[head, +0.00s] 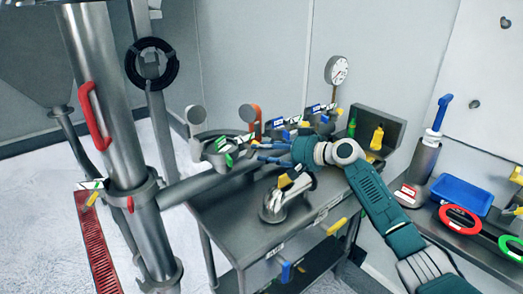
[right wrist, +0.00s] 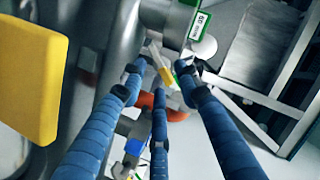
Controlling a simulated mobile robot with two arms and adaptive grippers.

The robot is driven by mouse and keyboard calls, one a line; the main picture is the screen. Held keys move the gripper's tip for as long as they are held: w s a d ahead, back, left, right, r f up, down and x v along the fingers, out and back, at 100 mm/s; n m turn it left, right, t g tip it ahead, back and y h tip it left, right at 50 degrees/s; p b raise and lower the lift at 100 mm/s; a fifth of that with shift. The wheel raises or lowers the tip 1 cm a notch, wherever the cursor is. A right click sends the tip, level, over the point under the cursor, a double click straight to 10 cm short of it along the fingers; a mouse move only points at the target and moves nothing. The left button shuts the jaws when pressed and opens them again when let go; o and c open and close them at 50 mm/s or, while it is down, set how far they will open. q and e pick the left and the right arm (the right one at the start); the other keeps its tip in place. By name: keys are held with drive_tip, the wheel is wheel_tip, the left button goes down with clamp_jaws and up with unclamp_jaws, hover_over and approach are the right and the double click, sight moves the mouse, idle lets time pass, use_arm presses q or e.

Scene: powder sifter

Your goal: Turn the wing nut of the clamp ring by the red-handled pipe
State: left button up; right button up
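The thick steel pipe (head: 95,60) with a red handle (head: 95,116) stands upright at the left in the head view. A grey collar (head: 131,192) surrounds it lower down, beside a side pipe (head: 190,188). My right gripper (head: 252,153) points left above the table near green-and-white tagged fittings. In the right wrist view (right wrist: 160,80) its blue fingers are apart and it looks open. A small yellow-and-white piece (right wrist: 165,74) shows between the fingertips; contact is unclear. My left gripper is out of view.
The steel table (head: 235,222) carries tagged fittings, a bent pipe piece (head: 286,198) and a yellow bottle (head: 377,138). A pressure gauge (head: 337,70) stands behind. A blue bin (head: 461,195) and a red ring (head: 460,219) lie at right.

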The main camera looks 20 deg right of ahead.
drive_tip(key=v, duration=1)
drive_tip(key=shift+s+d+r, duration=0.1)
drive_tip(key=shift+s+d, duration=0.1)
drive_tip(key=shift+s, duration=0.05)
